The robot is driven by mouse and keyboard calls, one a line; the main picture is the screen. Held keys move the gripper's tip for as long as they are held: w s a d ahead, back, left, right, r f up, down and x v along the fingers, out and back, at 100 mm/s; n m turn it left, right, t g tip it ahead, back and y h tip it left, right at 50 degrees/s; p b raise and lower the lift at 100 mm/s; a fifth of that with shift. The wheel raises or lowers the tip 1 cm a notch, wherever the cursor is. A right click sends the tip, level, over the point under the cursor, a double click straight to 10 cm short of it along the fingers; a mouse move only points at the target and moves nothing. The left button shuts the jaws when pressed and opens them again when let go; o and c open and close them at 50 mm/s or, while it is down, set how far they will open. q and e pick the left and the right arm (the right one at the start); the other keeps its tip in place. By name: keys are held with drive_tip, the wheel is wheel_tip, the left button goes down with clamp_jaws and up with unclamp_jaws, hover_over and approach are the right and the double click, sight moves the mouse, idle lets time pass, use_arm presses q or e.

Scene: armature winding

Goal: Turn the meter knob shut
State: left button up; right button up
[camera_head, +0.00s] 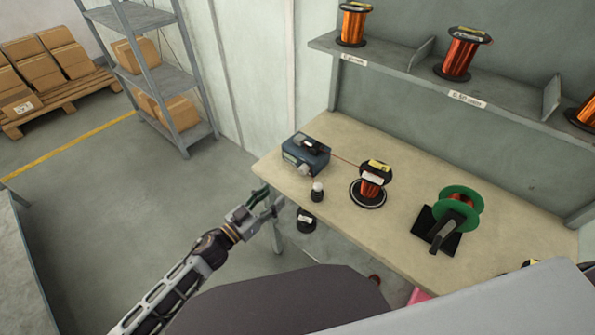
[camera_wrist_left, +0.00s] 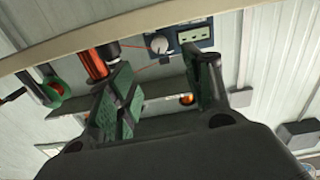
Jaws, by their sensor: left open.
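The meter is a small dark blue-grey box (camera_head: 306,155) on the left end of the workbench. My left gripper (camera_head: 266,200) is open and empty, off the bench's left front edge, apart from the meter. In the left wrist view its two fingers (camera_wrist_left: 168,80) are spread, with the knob above the gap between them. The knob's exact setting is too small to read. My right gripper is not in view.
A shelf (camera_head: 400,64) with spools hangs behind. Floor left of the bench is clear.

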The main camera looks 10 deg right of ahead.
sight(301, 172)
use_arm(q)
drive_tip(key=shift+d, duration=0.1)
idle(0.3)
drive_tip(key=shift+x, duration=5.85)
drive_tip(key=shift+w+d, duration=0.4)
drive_tip(key=shift+d, duration=0.05)
drive_tip(key=shift+w+d+b, duration=0.2)
drive_tip(key=shift+d+b, duration=0.05)
drive_tip(key=shift+b, duration=0.05)
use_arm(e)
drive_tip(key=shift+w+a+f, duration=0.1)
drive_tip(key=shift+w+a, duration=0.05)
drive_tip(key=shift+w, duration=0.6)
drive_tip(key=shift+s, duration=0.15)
use_arm(q)
drive_tip(key=shift+c, duration=1.1)
drive_tip(key=c, duration=0.8)
drive_tip(key=shift+c, duration=0.2)
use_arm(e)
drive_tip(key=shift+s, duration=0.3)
